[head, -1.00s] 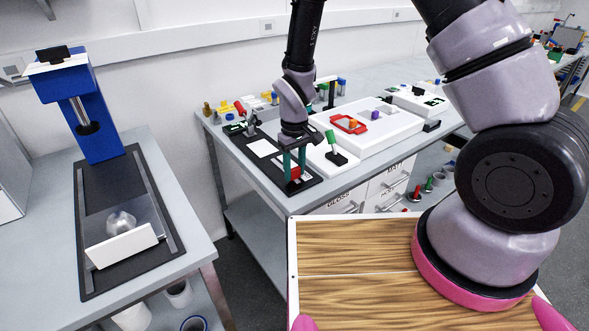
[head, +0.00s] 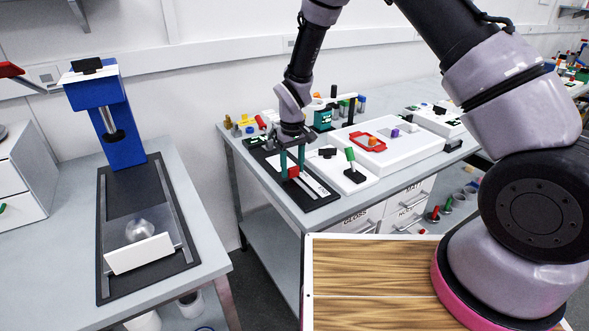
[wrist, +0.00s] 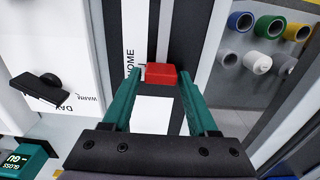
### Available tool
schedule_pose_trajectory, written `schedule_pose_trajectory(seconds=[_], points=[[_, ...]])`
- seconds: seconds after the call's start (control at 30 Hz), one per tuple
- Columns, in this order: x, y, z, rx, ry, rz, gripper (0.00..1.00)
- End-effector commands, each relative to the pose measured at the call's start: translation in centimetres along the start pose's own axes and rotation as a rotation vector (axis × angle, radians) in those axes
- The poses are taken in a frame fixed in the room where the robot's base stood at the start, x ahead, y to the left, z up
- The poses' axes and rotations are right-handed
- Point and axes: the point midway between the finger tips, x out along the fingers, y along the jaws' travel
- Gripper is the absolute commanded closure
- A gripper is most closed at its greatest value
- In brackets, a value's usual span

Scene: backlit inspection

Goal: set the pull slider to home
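The pull slider's red block (wrist: 161,74) sits on a dark track beside the word HOME (wrist: 128,62) in the wrist view. In the head view the red block (head: 293,172) is partway along the black slider board (head: 322,200), with bare rail in front of it. My gripper (wrist: 160,78) has teal fingers on either side of the block. They stand open, with a small gap seen on each side. In the head view my gripper (head: 292,168) reaches down over the board, its fingers partly covering the block.
A green-handled lever (head: 350,157) stands close to the right of the board. A white tray platform (head: 405,150) with a red tray (head: 367,141) lies beyond it. A blue press (head: 120,125) stands on the separate left bench.

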Motion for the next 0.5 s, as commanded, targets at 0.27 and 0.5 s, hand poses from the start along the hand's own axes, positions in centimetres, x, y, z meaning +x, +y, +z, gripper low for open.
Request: schedule_pose_trajectory(seconds=[0.27,0.5], points=[[0.1,0.0,0.2,0.001,-0.004,0.0,0.25],[-1.7,0.0,0.1,0.002,-0.002,-0.001,0.25]])
